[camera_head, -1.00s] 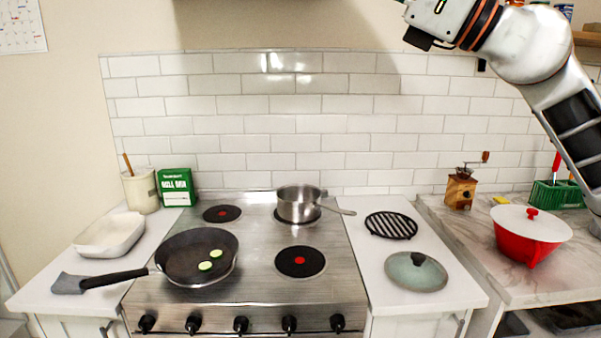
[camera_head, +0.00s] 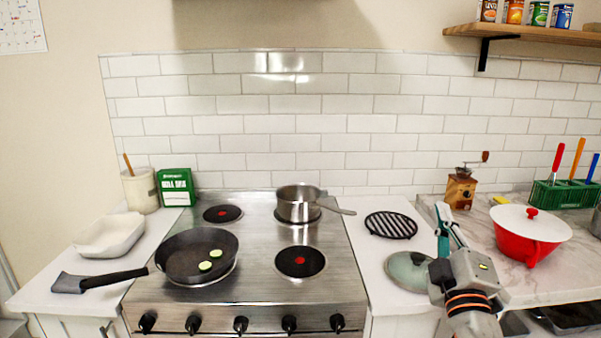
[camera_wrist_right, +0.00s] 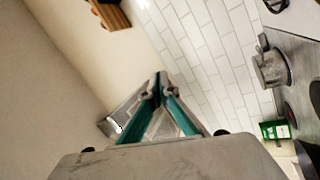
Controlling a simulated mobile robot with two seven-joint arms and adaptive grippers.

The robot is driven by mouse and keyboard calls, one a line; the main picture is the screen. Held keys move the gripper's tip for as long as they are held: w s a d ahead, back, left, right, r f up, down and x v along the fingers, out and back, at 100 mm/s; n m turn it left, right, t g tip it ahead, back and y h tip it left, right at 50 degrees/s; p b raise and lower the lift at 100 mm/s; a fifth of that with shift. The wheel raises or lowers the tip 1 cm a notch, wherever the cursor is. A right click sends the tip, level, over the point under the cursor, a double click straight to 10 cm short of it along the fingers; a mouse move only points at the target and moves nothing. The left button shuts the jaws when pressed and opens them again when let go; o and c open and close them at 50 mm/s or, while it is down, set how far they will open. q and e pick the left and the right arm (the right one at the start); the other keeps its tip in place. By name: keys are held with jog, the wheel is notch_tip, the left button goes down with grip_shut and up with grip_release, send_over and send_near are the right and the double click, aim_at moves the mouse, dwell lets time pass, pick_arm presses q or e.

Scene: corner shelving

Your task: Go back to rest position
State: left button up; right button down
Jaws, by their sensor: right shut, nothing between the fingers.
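My right gripper (camera_head: 443,212) is in front of the right counter, over the grey-green lid (camera_head: 405,272) in the head view, and hides part of it. Its fingers point up and away and are closed together with nothing between them. In the right wrist view the teal-lined fingers (camera_wrist_right: 160,85) meet at their tips against the wall. My left gripper is not in view.
A pan (camera_head: 190,250) with green slices and a pot (camera_head: 298,203) stand on the stove (camera_head: 250,290). A black trivet (camera_head: 391,225), wooden grinder (camera_head: 460,190) and red pot with white lid (camera_head: 528,245) stand to the right. A shelf (camera_head: 540,34) with cans is above.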

jog(key=s+d+f+m+g+h, duration=0.1)
jog(key=s+d+f+g, duration=0.1)
jog(key=f, duration=0.4)
jog(key=s+d+f+m+g+h, duration=0.1)
jog(key=d+f+g, duration=0.1)
jog(key=f, duration=0.4)
jog(key=s+d+f+m+g, duration=0.15)
jog(key=s+f+g, duration=0.25)
jog(key=s+f, duration=0.45)
jog(key=s+d+f+g, duration=0.2)
jog(key=s+f+g, duration=0.1)
jog(key=s+f, duration=0.55)
jog(key=s+d+f+m+g, duration=0.1)
jog(key=s+f+g, duration=0.3)
jog(key=s+f, duration=0.4)
jog(key=w+a+f+m+t+y, duration=0.1)
jog(key=a+f+t+y, duration=0.1)
jog(key=a+f+y, duration=0.2)
jog(key=w+a+f+m+t+y, duration=0.1)
jog(key=a+f+y, duration=0.2)
jog(key=a+f, duration=0.7)
jog(key=shift+w+a+m+t+y, duration=0.35)
jog(key=shift+a+t+y, duration=0.05)
jog(key=shift+a, duration=0.65)
